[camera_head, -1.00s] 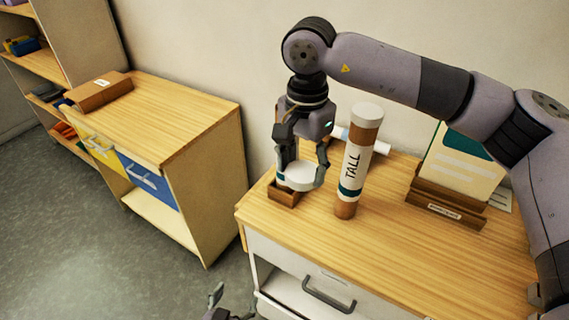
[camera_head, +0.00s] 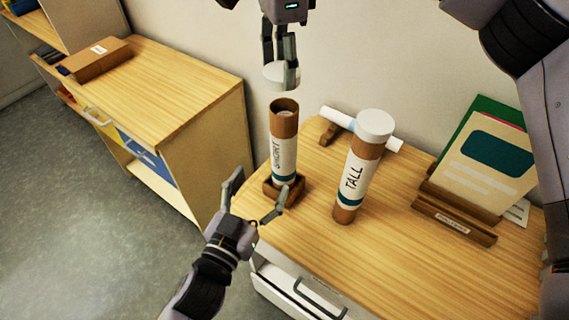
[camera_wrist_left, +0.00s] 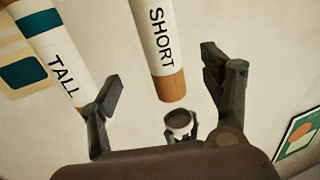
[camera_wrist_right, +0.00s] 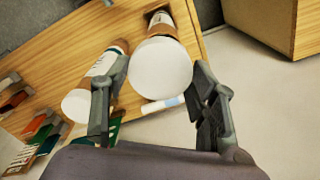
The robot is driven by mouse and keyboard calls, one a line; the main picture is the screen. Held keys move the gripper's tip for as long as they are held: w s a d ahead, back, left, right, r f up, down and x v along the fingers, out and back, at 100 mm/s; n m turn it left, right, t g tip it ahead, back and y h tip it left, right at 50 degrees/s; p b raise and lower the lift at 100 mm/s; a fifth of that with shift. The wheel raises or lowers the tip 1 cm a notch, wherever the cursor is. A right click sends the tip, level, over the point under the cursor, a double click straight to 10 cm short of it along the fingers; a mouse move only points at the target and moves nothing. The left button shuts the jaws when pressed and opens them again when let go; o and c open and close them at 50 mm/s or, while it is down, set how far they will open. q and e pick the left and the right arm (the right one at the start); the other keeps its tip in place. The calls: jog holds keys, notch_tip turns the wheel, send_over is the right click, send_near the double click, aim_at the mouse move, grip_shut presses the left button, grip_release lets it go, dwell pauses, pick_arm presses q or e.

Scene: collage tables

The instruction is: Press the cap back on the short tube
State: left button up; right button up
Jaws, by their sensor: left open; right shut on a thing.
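The short tube (camera_head: 284,150), brown with a white "SHORT" label, stands upright in a small wooden holder (camera_head: 270,190) near the table's left corner. Its top is open. My right gripper (camera_head: 279,62) is shut on the white cap (camera_head: 273,75) and holds it above the tube, apart from it. In the right wrist view the cap (camera_wrist_right: 160,78) hides part of the tube. My left gripper (camera_head: 255,197) is open, low beside the holder. In the left wrist view the short tube (camera_wrist_left: 160,50) shows between its spread fingers, with the right gripper and cap (camera_wrist_left: 179,122) beyond.
The tall tube (camera_head: 360,170), with a white cap on, stands upright just right of the short one. A white tube (camera_head: 365,129) lies behind on a wooden rest. A wooden rack with folders (camera_head: 470,165) stands at the right. The table's front right is clear.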

aim_at(279, 154)
pick_arm(q)
jog(key=x, duration=1.2)
jog(key=shift+w+d+f, duration=0.15)
jog(key=shift+w+f, duration=0.05)
jog(key=shift+w, duration=0.15)
grip_shut()
dwell(0.6)
